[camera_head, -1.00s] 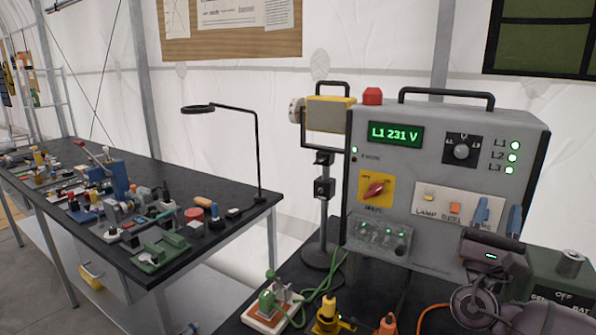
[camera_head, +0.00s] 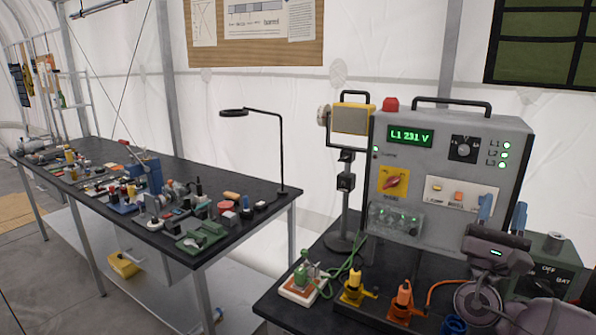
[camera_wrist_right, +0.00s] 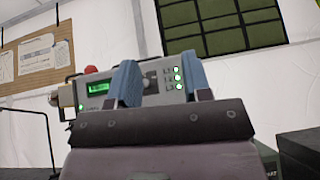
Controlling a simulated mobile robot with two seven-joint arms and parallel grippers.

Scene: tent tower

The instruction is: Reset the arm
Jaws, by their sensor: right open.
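My right gripper (camera_head: 502,212) is at the right of the head view, in front of the lower right part of the grey control panel (camera_head: 405,162). Its two blue fingers point up and stand apart, with nothing visible between them. In the right wrist view the open fingers (camera_wrist_right: 160,80) frame the panel, which stands farther off with its green display lit. My dark wrist and arm come in from the lower right of the head view. My left gripper is in neither view.
The black bench (camera_head: 275,300) under the panel holds a green connector on a board (camera_head: 302,282), yellow (camera_head: 353,284) and orange (camera_head: 403,300) plugs and cables. A lamp on a stand (camera_head: 351,122) is beside the panel. A long cluttered table (camera_head: 265,205) stands left, with a floor gap between.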

